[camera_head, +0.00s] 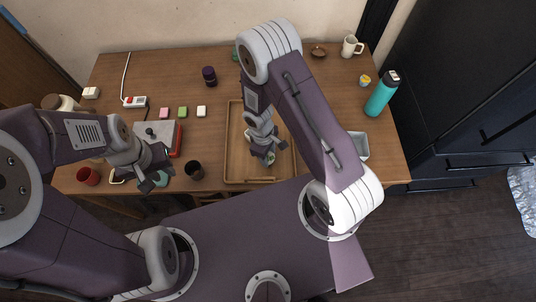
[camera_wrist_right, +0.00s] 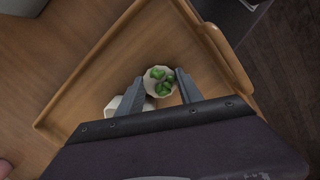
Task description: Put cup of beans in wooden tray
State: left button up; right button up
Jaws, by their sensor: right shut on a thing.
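The cup of beans (camera_wrist_right: 160,82) is a small pale cup with green beans in it, seen from above in the right wrist view. My right gripper (camera_wrist_right: 158,84) is shut on it, one finger on each side. In the head view the right gripper (camera_head: 265,153) is over the wooden tray (camera_head: 233,140), inside its rim, and mostly hides the cup. The tray's rim also shows in the right wrist view (camera_wrist_right: 78,77). Whether the cup's base touches the tray floor I cannot tell. My left gripper (camera_head: 155,178) is open and empty near the table's front edge, left of the tray.
A teal bottle (camera_head: 380,95) and a grey bin (camera_head: 360,145) are on the right. A white piece (camera_wrist_right: 113,106) lies beside the gripper finger, partly hidden.

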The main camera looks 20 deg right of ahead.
jog(key=o, duration=1.3)
jog(key=shift+f, duration=0.15)
jog(key=shift+r, duration=0.25)
notch_tip(320, 180, up, 12)
jog(key=w+a+p, duration=0.1)
jog(key=p, duration=0.2)
notch_tip(320, 180, up, 6)
jog(key=m+t, duration=0.1)
jog(key=m, duration=0.4)
send_over(274, 156)
jog(key=s+d+r+m, duration=0.1)
jog(key=s+r+m, duration=0.1)
jog(key=m, duration=0.1)
jog(key=s+d+r+m+t+y, duration=0.1)
jog(key=r, duration=0.1)
jog(key=shift+s+d+m, duration=0.3)
jog(key=shift+s+d, duration=0.05)
jog(key=shift+s, duration=0.05)
